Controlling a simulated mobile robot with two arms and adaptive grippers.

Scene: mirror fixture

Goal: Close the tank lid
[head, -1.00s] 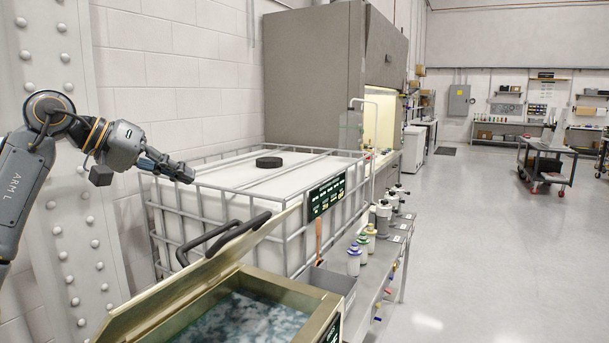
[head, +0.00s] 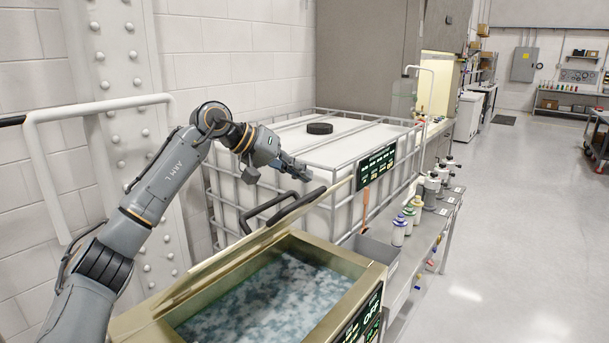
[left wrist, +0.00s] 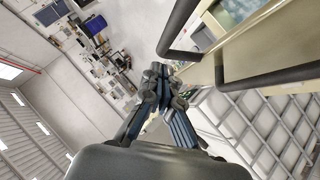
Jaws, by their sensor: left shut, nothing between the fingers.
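The brass-coloured tank (head: 362,264) stands at the bottom of the head view, with cloudy blue-green liquid inside. Its lid (head: 222,262) is open, tilted up along the left side, with a black bar handle (head: 268,207) on its outer face. My left gripper (head: 303,175) is shut and empty, just above and behind the handle, apart from it as far as I can tell. In the left wrist view the shut fingers (left wrist: 157,80) point toward the room, with the black handle (left wrist: 180,30) to their upper right. My right gripper is not in view.
A caged white container (head: 350,142) with a black cap (head: 319,128) stands behind the tank. A bench with several bottles (head: 399,230) and a grey bin (head: 371,251) lies to the right. A white pipe (head: 45,170) stands at the left. Open floor (head: 500,250) lies to the right.

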